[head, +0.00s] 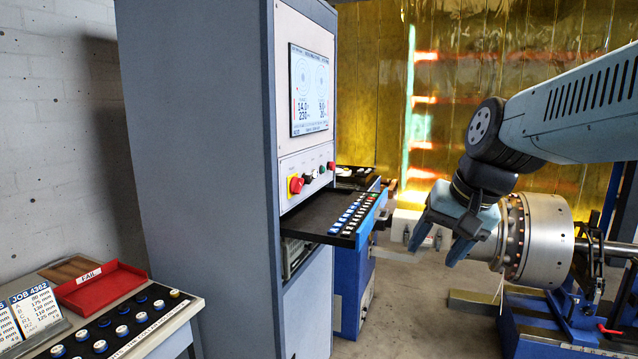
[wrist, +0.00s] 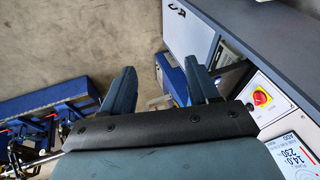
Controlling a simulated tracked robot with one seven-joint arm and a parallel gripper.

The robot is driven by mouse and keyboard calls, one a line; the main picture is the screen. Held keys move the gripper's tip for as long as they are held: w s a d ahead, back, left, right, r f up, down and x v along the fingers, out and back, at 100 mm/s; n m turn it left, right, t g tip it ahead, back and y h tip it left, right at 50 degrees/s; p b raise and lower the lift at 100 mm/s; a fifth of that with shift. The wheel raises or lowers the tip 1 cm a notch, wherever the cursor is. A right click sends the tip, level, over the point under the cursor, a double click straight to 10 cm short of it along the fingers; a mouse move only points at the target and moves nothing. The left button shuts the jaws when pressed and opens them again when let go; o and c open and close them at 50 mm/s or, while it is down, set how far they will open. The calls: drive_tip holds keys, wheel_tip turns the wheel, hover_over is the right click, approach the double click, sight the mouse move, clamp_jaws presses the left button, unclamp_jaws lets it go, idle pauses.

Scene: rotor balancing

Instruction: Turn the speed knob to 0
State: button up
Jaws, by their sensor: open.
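The grey cabinet's control panel (head: 306,176) carries a red mushroom button (head: 296,185) on a yellow base and several small knobs or buttons to its right. The speed knob is too small to single out among them.
A black shelf (head: 310,220) with rows of small weights juts from the cabinet below the panel. A large metal rotor (head: 540,240) on a blue machine stands just right of my gripper. A red FAIL tray (head: 100,287) lies on the left table.

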drive_tip(key=w+a+r+m+g+y, duration=0.15)
drive_tip(key=w+a+m+y, duration=0.4)
drive_tip(key=w, duration=0.75)
drive_tip(key=m+t+y, duration=0.4)
drive_tip(key=m+y, duration=0.5)
drive_tip(key=m, duration=0.1)
approach(310, 181)
drive_tip(key=shift+m+g, duration=0.25)
drive_tip(key=x, duration=0.8)
drive_tip(key=shift+w+a+r, duration=0.1)
drive_tip(key=shift+a+r, duration=0.1)
drive_tip(key=shift+a, duration=0.05)
